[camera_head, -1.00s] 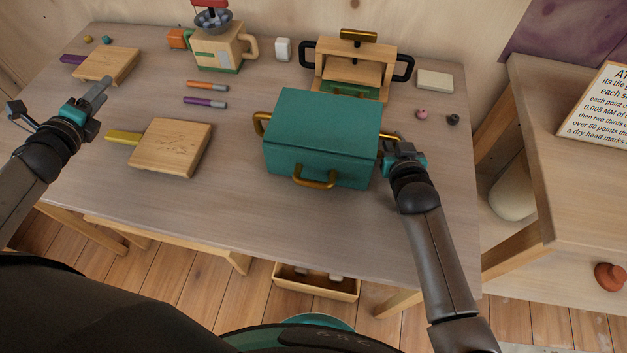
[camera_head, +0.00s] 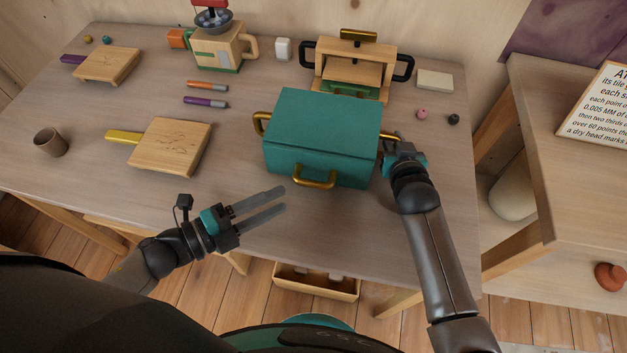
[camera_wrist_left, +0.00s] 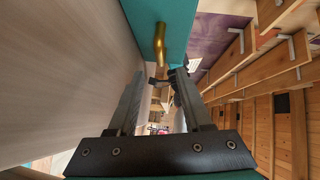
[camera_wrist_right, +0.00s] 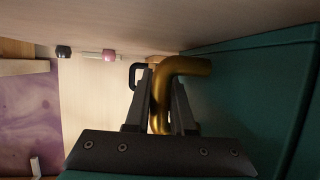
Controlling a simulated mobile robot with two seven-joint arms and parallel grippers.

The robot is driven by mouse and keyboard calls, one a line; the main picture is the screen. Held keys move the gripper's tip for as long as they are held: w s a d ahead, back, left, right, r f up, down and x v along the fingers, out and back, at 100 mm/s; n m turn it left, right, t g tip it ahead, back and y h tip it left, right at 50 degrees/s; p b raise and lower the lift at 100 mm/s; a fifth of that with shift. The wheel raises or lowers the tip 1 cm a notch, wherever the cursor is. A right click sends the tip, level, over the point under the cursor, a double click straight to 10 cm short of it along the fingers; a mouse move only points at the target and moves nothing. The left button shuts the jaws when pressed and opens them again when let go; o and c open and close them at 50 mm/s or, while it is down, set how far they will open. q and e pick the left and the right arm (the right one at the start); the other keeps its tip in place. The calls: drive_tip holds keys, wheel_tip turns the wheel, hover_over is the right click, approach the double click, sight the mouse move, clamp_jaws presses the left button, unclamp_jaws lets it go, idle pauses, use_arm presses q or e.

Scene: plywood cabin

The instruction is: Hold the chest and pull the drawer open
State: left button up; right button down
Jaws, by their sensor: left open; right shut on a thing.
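The teal chest (camera_head: 322,130) stands on the table in the head view, with a brass drawer handle (camera_head: 314,183) on its front and a brass handle on each side. My right gripper (camera_head: 394,146) is shut on the right side handle (camera_wrist_right: 165,95), which shows between its fingers in the right wrist view. My left gripper (camera_head: 283,202) is open and empty, in front of the chest and a little left of the drawer handle, apart from it. In the left wrist view the brass handle (camera_wrist_left: 159,45) lies beyond the open fingers. The drawer looks closed.
Left of the chest lies a wooden board with a yellow handle (camera_head: 170,147); a brown cup (camera_head: 50,142) stands farther left. A wooden press-like thing (camera_head: 352,70) stands close behind the chest. The table (camera_head: 330,230) is bare in front of it.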

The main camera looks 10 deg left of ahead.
sight(313, 182)
use_arm(q)
drive_tip(key=x, duration=0.9)
drive_tip(key=shift+w+d, duration=0.1)
drive_tip(key=shift+w, duration=0.05)
clamp_jaws()
idle(1.1)
